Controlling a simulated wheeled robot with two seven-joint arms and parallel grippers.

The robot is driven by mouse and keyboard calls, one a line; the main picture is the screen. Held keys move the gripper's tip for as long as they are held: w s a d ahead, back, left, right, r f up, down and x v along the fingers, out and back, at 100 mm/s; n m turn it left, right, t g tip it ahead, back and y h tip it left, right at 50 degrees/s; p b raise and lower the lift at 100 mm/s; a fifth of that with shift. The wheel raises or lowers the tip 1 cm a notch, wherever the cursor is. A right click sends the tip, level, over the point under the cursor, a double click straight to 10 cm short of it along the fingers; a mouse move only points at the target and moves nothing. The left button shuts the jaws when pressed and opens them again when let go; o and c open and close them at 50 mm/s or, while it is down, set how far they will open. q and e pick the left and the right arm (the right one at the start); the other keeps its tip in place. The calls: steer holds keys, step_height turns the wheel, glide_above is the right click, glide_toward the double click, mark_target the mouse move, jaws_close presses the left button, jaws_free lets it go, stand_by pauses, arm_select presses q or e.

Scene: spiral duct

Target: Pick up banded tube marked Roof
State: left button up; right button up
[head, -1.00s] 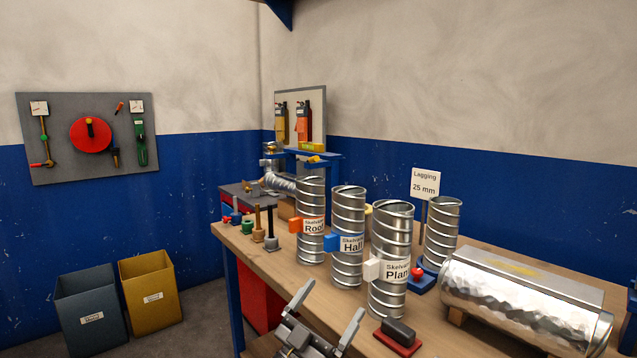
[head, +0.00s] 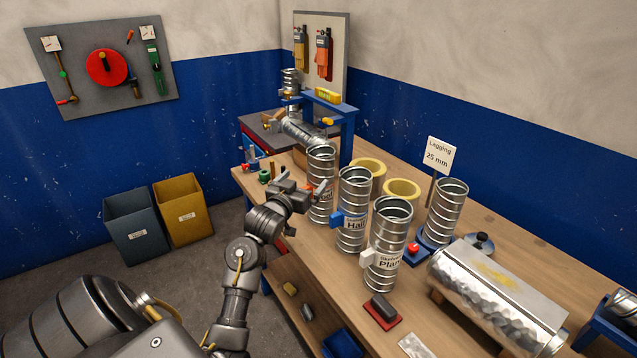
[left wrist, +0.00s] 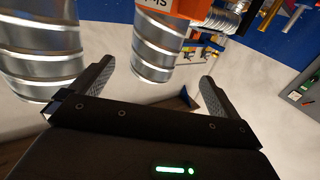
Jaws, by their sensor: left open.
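The banded tube marked Roof (head: 321,160) stands upright on the workbench, a ribbed silver cylinder at the far end of a row of three. My left gripper (head: 303,187) is open at its near-left side, partly covering its label and orange tab. In the left wrist view the Roof tube (left wrist: 152,48) shows beyond and between the open fingers (left wrist: 157,72), with its orange tab (left wrist: 190,7) at the top edge. I see no grip on it; whether a finger touches it cannot be told. My right gripper is not in view.
The Hall tube (head: 353,205) and Plan tube (head: 387,250) stand close by, nearer the front. Yellow rings (head: 402,190) and another silver tube (head: 446,205) stand behind. Small stamps (head: 264,177) sit left of the gripper. A large silver cylinder (head: 490,290) lies at right.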

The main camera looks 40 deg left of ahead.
mark_target(314, 171)
arm_select(q)
steer(key=x, duration=0.3)
steer(key=p+x, duration=0.1)
steer(key=x, duration=0.1)
steer(key=shift+w+d+f, duration=0.1)
steer(key=shift+w+d, duration=0.2)
steer(key=shift+d, duration=0.05)
steer(key=shift+a, duration=0.1)
steer(key=shift+w+p, duration=0.15)
steer(key=shift+p, duration=0.15)
steer(key=p+x, duration=0.1)
steer(key=x, duration=0.2)
steer(key=shift+w+p, duration=0.3)
steer(key=shift+p, duration=0.05)
steer(key=shift+w+a+f, duration=0.15)
steer(key=shift+w+a, duration=0.1)
steer(key=shift+w, duration=0.3)
steer(key=shift+c, duration=0.3)
steer(key=c, duration=1.5)
